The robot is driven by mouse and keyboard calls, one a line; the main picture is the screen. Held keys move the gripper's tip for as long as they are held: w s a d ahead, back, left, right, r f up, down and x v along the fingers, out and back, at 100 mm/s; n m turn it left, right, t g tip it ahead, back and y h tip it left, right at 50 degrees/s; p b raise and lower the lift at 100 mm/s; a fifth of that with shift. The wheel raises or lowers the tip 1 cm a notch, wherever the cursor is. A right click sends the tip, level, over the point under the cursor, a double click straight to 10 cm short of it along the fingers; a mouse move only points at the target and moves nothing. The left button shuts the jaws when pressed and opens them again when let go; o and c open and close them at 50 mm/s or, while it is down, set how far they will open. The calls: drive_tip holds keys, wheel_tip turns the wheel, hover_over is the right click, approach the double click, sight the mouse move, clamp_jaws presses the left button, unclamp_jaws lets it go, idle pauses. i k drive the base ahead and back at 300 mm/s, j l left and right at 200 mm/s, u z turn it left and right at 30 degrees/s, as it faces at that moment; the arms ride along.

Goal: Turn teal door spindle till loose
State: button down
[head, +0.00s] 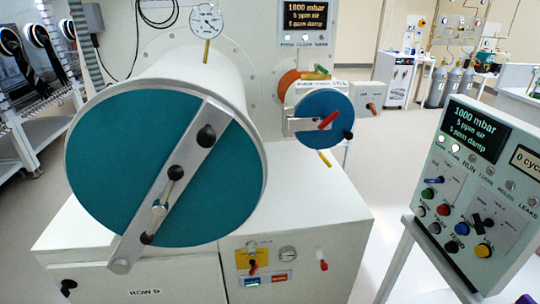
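The large round teal door (110,150) closes the near end of a white cylinder (195,65), left of centre in the head view. A grey metal bar (128,250) crosses the door diagonally, from upper right to lower left. The spindle (175,173) sits about midway along the bar, with a thin metal handle (168,190) running down and left from it. A black knob (206,136) stands on the upper part of the bar and another dark knob (147,238) on the lower part. The door looks flush with the cylinder. My gripper is not in view.
A smaller blue door (330,105) with a red handle (328,121) is to the right. A control panel (475,185) on a stand is at the right edge. A white cabinet (150,272) stands below the teal door. Grey floor (390,150) shows between cabinet and panel.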

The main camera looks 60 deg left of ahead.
sight(160, 208)
drive_tip(key=u, duration=2.8)
